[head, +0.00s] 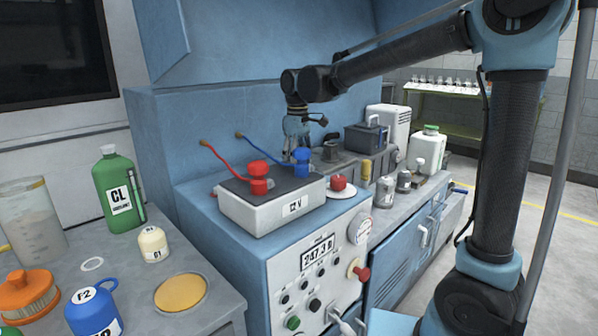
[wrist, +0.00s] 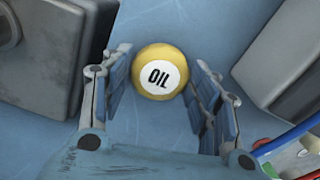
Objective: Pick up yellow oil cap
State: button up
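The yellow oil cap (wrist: 160,72) shows in the wrist view as a round yellow piece with a white disc reading OIL, over a blue surface. My gripper (wrist: 160,64) is open, with one finger on each side of the cap near the tips. A narrow gap seems to remain on both sides. In the head view my gripper (head: 297,150) points down behind the white battery box marked 12 V. I cannot make out the cap beneath it there.
The battery box (head: 275,208) with red and blue clamps stands before my gripper. In the wrist view, a grey block (wrist: 45,60) lies left and a grey box (wrist: 275,60) right. Cables (wrist: 290,140) run close to the right finger.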

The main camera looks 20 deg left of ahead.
jog(key=c, duration=0.4)
